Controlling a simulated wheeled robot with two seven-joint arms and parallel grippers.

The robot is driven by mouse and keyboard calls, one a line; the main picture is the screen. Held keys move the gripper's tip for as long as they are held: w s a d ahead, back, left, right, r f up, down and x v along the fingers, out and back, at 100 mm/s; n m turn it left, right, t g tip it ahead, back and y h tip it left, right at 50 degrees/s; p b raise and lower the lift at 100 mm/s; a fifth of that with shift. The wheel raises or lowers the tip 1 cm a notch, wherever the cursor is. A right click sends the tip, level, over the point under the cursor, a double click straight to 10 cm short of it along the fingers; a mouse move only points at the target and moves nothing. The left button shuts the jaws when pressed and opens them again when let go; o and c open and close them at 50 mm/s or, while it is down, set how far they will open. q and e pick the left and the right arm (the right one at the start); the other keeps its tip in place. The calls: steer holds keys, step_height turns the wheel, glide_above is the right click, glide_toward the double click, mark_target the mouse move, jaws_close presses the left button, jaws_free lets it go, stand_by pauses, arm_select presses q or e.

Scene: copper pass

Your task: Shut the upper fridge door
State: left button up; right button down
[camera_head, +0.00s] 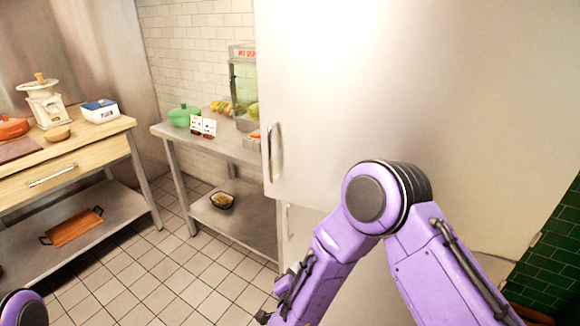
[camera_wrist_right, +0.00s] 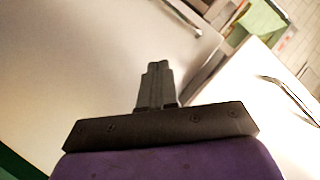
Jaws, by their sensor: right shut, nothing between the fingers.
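The upper fridge door (camera_head: 300,100) is a large pale panel filling the middle and right of the head view. Its vertical handle (camera_head: 272,153) is at its left edge. It shows at the right of the wrist view (camera_wrist_right: 255,90), with its handle (camera_wrist_right: 290,100). The head view does not clearly show how far it stands open. My right gripper (camera_head: 264,317) is low in the head view, left of my forearm, below the upper door. In the wrist view its fingers (camera_wrist_right: 157,70) are together and empty, over the lower door. My left gripper is out of view.
The lower fridge door (camera_wrist_right: 80,60) has its own handle (camera_head: 288,222). A wooden counter (camera_head: 90,143) is farther left. The tiled floor (camera_head: 150,270) between is clear.

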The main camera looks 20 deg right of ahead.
steer(key=w+a+r+m+t+h, duration=0.1)
steer(key=w+a+r+m, duration=0.1)
steer(key=r, duration=0.3)
steer(key=w+a+r+m+t+h, duration=0.1)
steer(key=w+a+r+m, duration=0.15)
steer(key=r, duration=0.25)
steer(key=m+g+h, duration=0.2)
steer(key=m+h, duration=0.2)
steer(key=m, duration=0.4)
glide_toward(287, 157)
steer(key=p+x, duration=0.3)
steer(key=x, duration=0.3)
steer(key=shift+w+d+p, duration=0.1)
steer(key=shift+d+p, duration=0.1)
steer(key=shift+p, duration=0.2)
steer(key=shift+w+d, duration=0.25)
steer(key=shift+w, duration=0.05)
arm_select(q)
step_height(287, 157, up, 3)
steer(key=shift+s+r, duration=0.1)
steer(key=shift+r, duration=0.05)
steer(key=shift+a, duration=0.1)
